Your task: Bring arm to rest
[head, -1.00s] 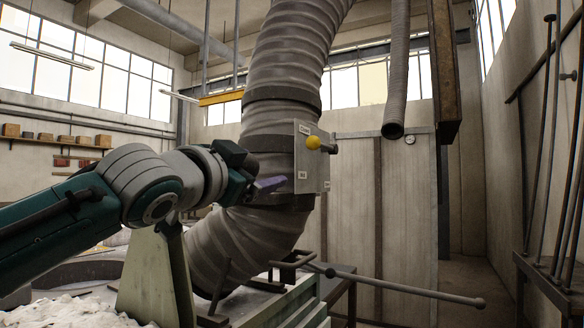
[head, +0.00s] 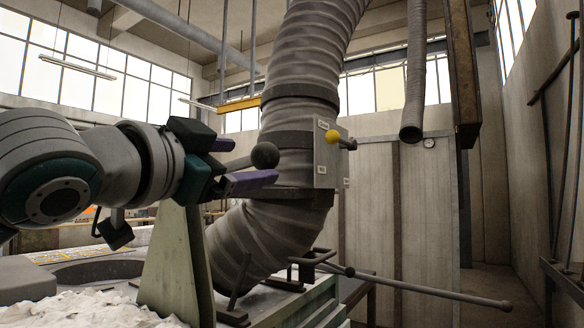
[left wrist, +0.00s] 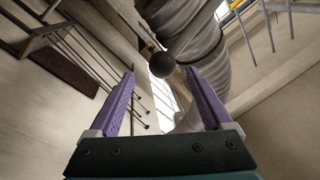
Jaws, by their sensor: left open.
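My left arm comes in from the left in the head view. Its gripper (head: 255,162) is open, with two purple fingers pointing right towards the big ribbed duct. A dark ball on a rod (head: 265,155) shows between the fingertips in the head view. In the left wrist view my left gripper (left wrist: 160,74) has its fingers spread wide, with nothing held between them. The dark ball (left wrist: 162,64) appears near the fingertips there, with no visible contact. My right gripper is not in view.
The ribbed duct (head: 295,140) stands just beyond the gripper. A grey box (head: 328,168) with a yellow knob (head: 333,137) is on it. A pale green post (head: 172,265) stands below the arm. A long ball-ended rod (head: 430,290) extends low right.

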